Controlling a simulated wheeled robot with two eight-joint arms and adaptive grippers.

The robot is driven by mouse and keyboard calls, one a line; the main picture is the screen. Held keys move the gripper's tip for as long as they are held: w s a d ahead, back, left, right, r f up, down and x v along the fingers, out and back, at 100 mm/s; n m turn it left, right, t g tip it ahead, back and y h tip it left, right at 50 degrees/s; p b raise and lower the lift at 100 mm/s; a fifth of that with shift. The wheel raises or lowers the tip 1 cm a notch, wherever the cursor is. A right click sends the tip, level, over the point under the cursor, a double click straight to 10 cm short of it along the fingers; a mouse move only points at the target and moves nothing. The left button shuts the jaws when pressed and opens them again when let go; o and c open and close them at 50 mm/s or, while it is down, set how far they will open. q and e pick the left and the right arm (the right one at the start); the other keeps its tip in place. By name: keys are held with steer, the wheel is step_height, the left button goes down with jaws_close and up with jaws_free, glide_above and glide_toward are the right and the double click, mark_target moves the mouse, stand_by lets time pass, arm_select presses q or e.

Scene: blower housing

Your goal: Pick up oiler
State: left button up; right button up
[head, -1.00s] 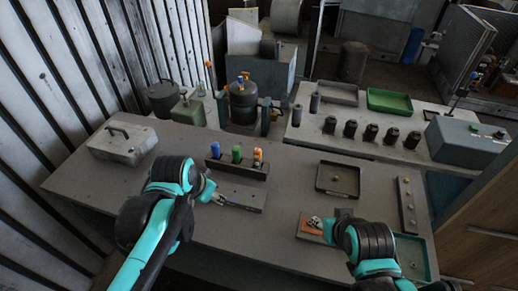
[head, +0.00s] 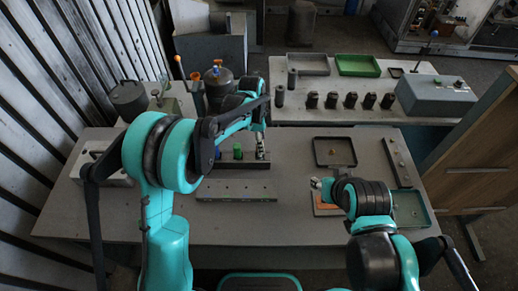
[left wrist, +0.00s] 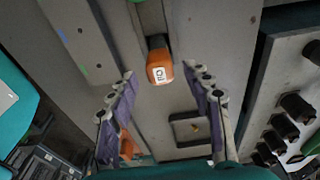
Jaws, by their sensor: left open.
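An orange-topped bottle (left wrist: 160,68) with a white label and dark lower part shows in the left wrist view, between the open fingers of my left gripper (left wrist: 158,78). In the head view my left gripper (head: 261,150) is at the right end of the dark bottle rack (head: 240,165) and hides the orange bottle. A green bottle (head: 238,151) and a blue bottle (head: 218,153) stand in the same rack to its left. My right gripper (head: 319,184) is low over the table near an orange block; its opening is too small to tell.
A flat strip (head: 237,190) lies in front of the rack. A black tray (head: 334,152) and a green tray (head: 411,209) are to the right. A grey box (head: 98,165) stands at left, partly behind my arm. The front table area is clear.

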arm_select(q)
step_height(320, 180, down, 7)
steer(key=shift+w+r+b, duration=0.15)
steer(key=shift+r+b, duration=0.05)
steer(key=shift+b, duration=0.3)
steer(key=shift+r, duration=0.1)
jaws_close()
